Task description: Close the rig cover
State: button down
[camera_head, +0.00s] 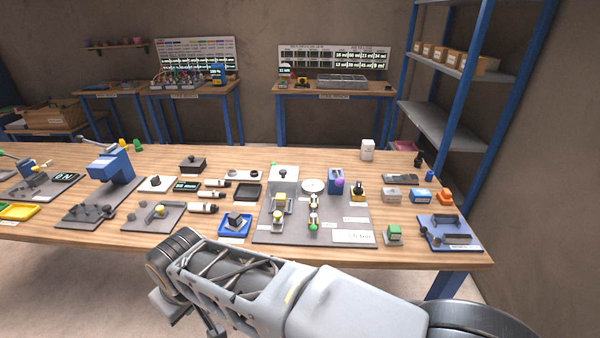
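A grey rig board (265,232) lies on the wooden workbench, right of the middle. At its back left stands a pale square piece with a dark knob (283,173). A round white disc (313,186) is beside it, and a blue block (335,176) with a purple ball (340,182) is at the back right. Small yellow-topped and green-ended parts stand in the board's middle. I cannot tell which part is the cover or whether it is open. My arm crosses the foreground in front of the bench; my gripper is not clearly in view.
A blue tray with a dark block (236,225) sits left of the board. A blue press-like device (111,166) stands farther left. A green-topped box (394,235) and a blue plate (452,245) are to the right. Tall shelves (444,127) stand behind the right end.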

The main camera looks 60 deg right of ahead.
aim_at(291, 174)
jog(key=z, duration=2.15)
jog(key=k, duration=1.2)
jog(key=u, duration=0.55)
jog(key=i, duration=1.9)
jog(key=z, duration=0.05)
